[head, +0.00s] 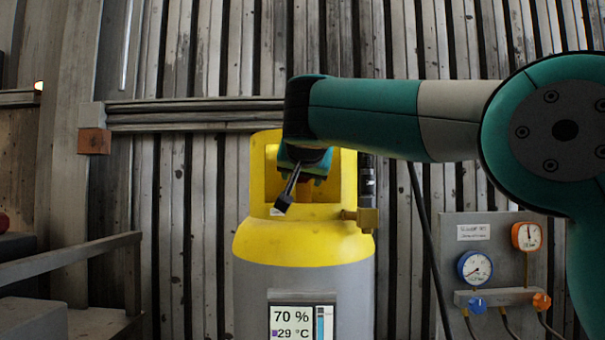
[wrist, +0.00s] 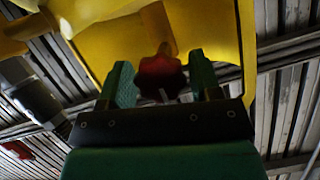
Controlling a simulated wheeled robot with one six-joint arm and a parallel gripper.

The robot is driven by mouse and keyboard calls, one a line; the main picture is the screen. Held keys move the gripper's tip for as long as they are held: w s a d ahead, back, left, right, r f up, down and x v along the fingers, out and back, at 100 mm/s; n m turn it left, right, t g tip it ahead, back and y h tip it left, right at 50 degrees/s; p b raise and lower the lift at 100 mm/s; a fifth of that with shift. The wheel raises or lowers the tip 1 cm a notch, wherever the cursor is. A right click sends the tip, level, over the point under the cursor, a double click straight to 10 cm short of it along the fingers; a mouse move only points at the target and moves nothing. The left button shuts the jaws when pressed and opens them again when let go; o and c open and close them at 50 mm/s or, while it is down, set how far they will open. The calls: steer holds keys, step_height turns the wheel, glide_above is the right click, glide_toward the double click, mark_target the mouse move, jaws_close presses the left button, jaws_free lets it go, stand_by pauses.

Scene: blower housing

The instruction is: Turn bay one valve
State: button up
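A red lobed valve knob (wrist: 161,76) shows in the wrist view on a yellow stem, inside the yellow collar of a tank. My gripper (wrist: 160,80) is open, with one teal finger on each side of the knob. Gaps show between the knob and both fingers, so it does not look gripped. In the head view, my gripper (head: 303,172) is in front of the opening in the yellow collar (head: 345,165), and the knob is hidden behind it. The tank (head: 255,290) is grey below and stands upright.
A brass side fitting (head: 367,218) sticks out at the collar's right. A display (head: 302,320) on the tank reads 70 %. A panel (head: 500,225) at right carries two gauges, a blue knob (head: 477,305) and an orange knob (head: 541,301). A railing (head: 70,260) stands at left.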

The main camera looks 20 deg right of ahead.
steer(key=c, duration=0.5)
steer(key=shift+p, duration=0.3)
